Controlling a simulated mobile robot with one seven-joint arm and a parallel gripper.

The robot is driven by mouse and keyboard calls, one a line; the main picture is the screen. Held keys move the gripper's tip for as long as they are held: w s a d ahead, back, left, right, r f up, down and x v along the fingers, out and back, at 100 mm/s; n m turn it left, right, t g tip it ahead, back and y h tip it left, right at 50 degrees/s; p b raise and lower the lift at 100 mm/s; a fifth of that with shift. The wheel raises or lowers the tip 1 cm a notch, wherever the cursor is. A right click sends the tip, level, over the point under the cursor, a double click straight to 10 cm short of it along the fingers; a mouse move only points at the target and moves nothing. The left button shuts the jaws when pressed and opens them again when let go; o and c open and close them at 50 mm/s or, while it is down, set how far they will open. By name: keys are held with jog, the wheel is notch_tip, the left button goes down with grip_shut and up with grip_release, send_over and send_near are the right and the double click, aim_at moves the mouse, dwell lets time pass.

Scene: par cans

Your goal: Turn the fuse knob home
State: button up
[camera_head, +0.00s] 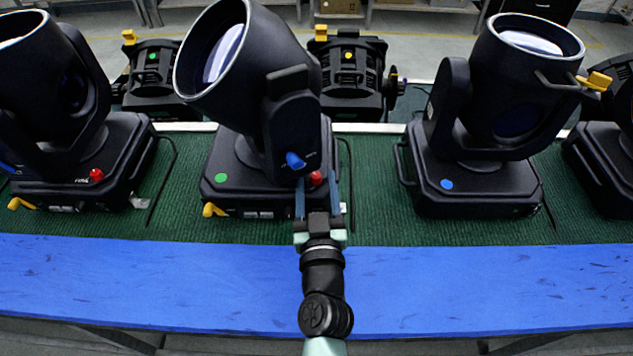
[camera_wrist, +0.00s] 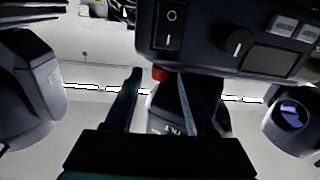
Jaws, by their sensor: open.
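The red fuse knob (camera_head: 315,178) is on the front right of the middle lamp's black base (camera_head: 228,192). It also shows as a small red piece in the wrist view (camera_wrist: 159,73), at the edge of a dark panel. My gripper (camera_head: 317,184) reaches in from the front and is open. Its two fingertips, also in the wrist view (camera_wrist: 160,80), lie to the left and right of the red knob, with a gap on both sides. I see no contact. The knob's markings and turn angle are too small to tell. A blue knob (camera_head: 295,160) is on the lamp's yoke just above.
The wrist view shows a rocker switch (camera_wrist: 168,25) and a black knob (camera_wrist: 238,44) on the panel beside the red knob. Similar lamps stand left (camera_head: 75,190) and right (camera_head: 470,185). A yellow lever (camera_head: 213,210) juts from the middle base. The blue table strip (camera_head: 480,285) is clear.

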grip_shut()
jog(key=shift+f+b, duration=0.15)
jog(key=shift+b, duration=0.15)
jog(key=shift+w+d+f+n+y+b, duration=0.1)
jog(key=shift+n+y+b, duration=0.3)
jog(key=shift+b, duration=0.85)
jog(key=shift+y+b, duration=0.3)
jog(key=shift+b, duration=0.3)
jog(key=shift+d+r+n+y+b, duration=0.1)
jog(key=shift+r+n+y+b, duration=0.3)
jog(key=shift+b, duration=0.75)
jog(key=shift+f, duration=0.1)
grip_release()
